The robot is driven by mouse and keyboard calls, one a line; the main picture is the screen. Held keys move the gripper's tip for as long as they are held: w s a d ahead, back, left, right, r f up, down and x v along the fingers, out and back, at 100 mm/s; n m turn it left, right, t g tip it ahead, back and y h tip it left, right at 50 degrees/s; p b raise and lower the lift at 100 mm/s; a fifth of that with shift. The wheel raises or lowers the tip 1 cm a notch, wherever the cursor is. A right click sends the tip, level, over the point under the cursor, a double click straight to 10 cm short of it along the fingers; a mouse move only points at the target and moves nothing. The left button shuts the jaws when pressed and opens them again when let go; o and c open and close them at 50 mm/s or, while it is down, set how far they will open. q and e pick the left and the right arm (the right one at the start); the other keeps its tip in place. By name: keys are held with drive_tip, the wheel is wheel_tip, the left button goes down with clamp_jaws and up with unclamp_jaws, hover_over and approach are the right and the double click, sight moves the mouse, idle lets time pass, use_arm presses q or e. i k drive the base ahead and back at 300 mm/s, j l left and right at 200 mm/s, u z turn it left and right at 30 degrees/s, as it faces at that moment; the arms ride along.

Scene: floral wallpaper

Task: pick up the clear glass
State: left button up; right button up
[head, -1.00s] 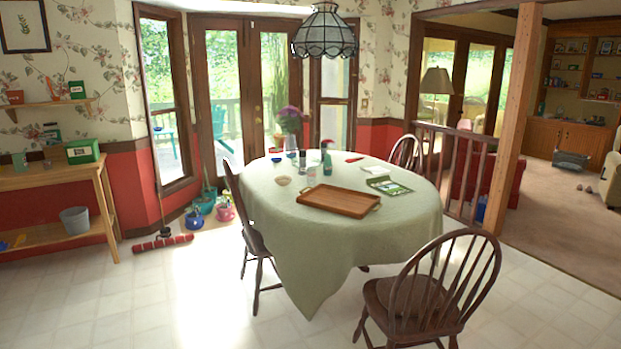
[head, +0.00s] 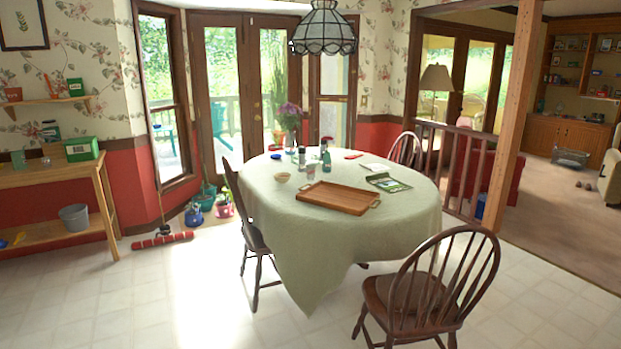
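A small, clear, glass-like object (head: 310,173) stands on the round table (head: 300,235), just behind the left part of the wooden tray. It is tiny in the head view, so I cannot be sure it is the clear glass. Another small, pale, see-through shape (head: 46,161) stands on the wooden side table at the left, beside the green box. Neither of my grippers shows in the head view.
Pots and a red broom (head: 162,241) are near the doors. The front-left floor is clear.

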sight(310, 168)
drive_tip(key=i+j+u, duration=0.6)
drive_tip(key=i, duration=0.15)
drive_tip(key=i+u, duration=0.3)
drive_tip(key=i+j, duration=0.1)
drive_tip(key=i, duration=0.55)
drive_tip(key=i+j, duration=0.15)
drive_tip(key=i, duration=0.5)
drive_tip(key=i+j+z, duration=0.1)
drive_tip(key=i, duration=0.55)
